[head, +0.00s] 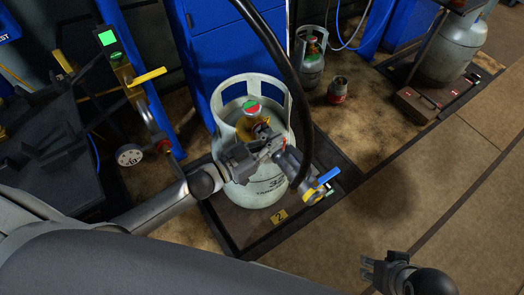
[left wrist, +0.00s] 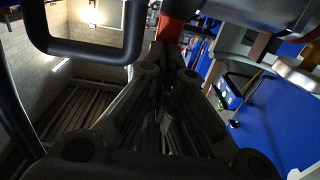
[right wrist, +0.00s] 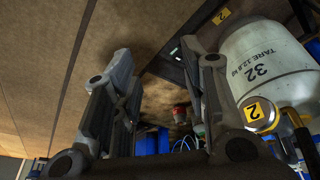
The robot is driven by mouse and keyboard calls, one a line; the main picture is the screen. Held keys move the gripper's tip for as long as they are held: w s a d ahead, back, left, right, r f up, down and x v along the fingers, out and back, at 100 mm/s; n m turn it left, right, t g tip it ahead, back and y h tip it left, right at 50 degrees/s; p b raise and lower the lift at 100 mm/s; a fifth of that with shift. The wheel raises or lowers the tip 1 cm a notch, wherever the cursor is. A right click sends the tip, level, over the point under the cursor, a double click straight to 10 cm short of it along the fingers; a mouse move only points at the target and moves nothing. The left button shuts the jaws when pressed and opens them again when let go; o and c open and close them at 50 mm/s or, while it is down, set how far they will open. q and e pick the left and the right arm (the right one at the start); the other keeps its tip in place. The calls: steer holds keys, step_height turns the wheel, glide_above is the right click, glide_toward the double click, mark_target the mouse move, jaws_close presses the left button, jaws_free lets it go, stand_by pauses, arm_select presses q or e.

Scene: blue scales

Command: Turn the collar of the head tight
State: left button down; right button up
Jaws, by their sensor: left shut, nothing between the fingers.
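A pale grey gas cylinder (head: 262,190) with a raised guard stands upright in the middle of the head view. Its valve has a red and green cap (head: 251,108) and yellowish metal below it. The filling head (head: 316,192), with a blue lever and yellow parts, hangs at the cylinder's right side on a black hose. My left gripper (head: 268,150) is shut and empty, in front of the valve and close to the head. It hides the collar and the joint. In the left wrist view its fingers (left wrist: 165,110) are dark. My right gripper (head: 377,270) is open and empty, low on the right.
A blue post with a yellow lever (head: 148,77) and a gauge (head: 130,155) stands left. Small cylinders (head: 310,70) stand behind.

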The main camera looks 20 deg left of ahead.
arm_select(q)
steer(key=shift+d+r, duration=0.1)
steer(key=shift+w+d+p, duration=0.15)
steer(key=shift+w+p, duration=0.05)
steer(key=shift+p, duration=0.3)
arm_select(e)
steer(key=shift+x, duration=1.7)
steer(key=shift+a, duration=0.1)
